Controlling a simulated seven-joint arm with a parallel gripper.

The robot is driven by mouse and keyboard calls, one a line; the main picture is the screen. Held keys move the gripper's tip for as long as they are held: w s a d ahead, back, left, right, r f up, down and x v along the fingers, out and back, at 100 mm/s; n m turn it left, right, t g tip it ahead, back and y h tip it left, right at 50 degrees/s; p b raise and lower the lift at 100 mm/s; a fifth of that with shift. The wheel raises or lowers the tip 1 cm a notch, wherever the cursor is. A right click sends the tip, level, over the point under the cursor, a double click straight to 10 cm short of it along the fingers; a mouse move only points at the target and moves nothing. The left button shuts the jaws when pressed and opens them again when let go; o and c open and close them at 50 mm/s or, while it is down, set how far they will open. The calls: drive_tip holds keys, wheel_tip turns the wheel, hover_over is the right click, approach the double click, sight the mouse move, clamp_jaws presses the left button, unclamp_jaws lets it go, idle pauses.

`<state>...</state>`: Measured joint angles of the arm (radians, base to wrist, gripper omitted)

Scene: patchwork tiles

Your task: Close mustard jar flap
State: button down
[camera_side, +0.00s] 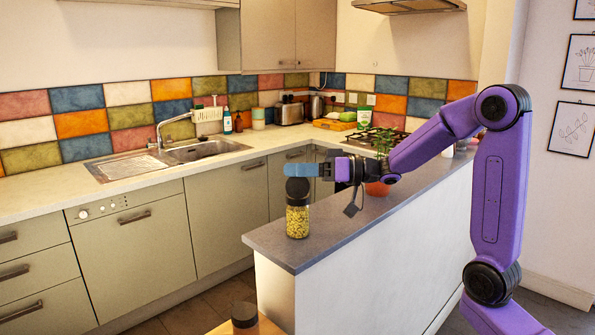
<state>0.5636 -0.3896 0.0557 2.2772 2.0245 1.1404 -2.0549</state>
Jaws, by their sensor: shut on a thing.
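The mustard jar (298,222) is clear glass with yellow contents. It stands upright near the left end of the grey counter top (272,237). Its black, rounded flap (298,188) shows at the top of the jar, and I cannot tell its exact angle. My gripper (293,170), with blue fingers, reaches in from the right, level, just above the jar. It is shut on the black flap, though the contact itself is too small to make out.
A plant in an orange-red pot (377,187) stands behind my wrist on the same counter top. A dark-lidded object (244,315) is low at the bottom edge. The sink (200,150) and worktop lie across the aisle. The counter's left end is close to the jar.

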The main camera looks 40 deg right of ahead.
sight(298, 179)
drive_tip(key=m, duration=0.1)
drive_tip(key=w+d+f+m, duration=0.1)
drive_tip(key=m, duration=0.2)
drive_tip(key=shift+w+d+f+m, duration=0.2)
drive_tip(key=shift+w+m, duration=0.05)
drive_tip(key=shift+m, duration=0.05)
drive_tip(key=shift+w+d+f+m, duration=0.25)
drive_tip(key=shift+f+m, duration=0.2)
drive_tip(key=shift+m, duration=0.65)
drive_tip(key=shift+w+d+f+m, duration=0.2)
drive_tip(key=shift+f+m, duration=0.25)
drive_tip(key=shift+m, duration=0.65)
drive_tip(key=c, duration=1.3)
unclamp_jaws()
drive_tip(key=shift+c, duration=0.2)
drive_tip(key=shift+f, duration=0.1)
